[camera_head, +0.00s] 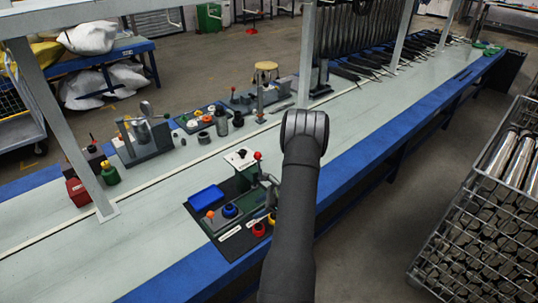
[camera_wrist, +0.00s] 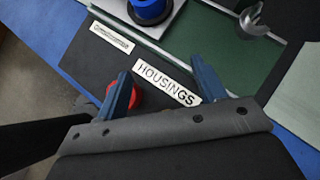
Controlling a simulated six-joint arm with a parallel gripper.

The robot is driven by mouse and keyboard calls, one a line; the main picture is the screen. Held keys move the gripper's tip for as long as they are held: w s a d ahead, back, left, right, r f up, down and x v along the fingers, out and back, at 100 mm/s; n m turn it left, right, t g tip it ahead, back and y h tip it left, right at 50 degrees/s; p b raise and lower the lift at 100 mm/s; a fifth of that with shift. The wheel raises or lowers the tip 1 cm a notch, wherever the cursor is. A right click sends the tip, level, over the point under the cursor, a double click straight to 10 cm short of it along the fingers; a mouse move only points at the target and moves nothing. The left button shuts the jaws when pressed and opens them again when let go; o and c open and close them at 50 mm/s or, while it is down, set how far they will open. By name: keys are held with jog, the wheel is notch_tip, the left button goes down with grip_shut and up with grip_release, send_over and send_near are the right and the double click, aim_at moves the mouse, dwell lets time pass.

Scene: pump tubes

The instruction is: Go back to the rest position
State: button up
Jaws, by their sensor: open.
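In the wrist view my gripper (camera_wrist: 165,92) is open, with its two blue fingers apart and nothing between them. Below it is a dark mat with a white label reading HOUSINGS (camera_wrist: 166,83). A red round part (camera_wrist: 136,98) lies partly hidden behind the left finger. A blue round part (camera_wrist: 150,10) sits beyond the label at the top edge. In the head view my dark arm covers the right of the work area, and my gripper is hidden behind it.
The work board (camera_head: 236,240) on the bench holds a blue tray (camera_head: 206,197), a blue ring (camera_head: 230,211), red parts (camera_head: 259,229) and a small press with a red ball (camera_head: 257,155). Fixtures (camera_head: 145,138) stand behind. A wire crate of metal cylinders (camera_head: 490,215) is at right.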

aim_at(229, 206)
jog(key=a, duration=1.2)
jog(key=shift+s+a+f, duration=0.1)
jog(key=shift+a+f, duration=0.1)
jog(key=shift+f, duration=0.15)
jog(key=shift+r, duration=1.25)
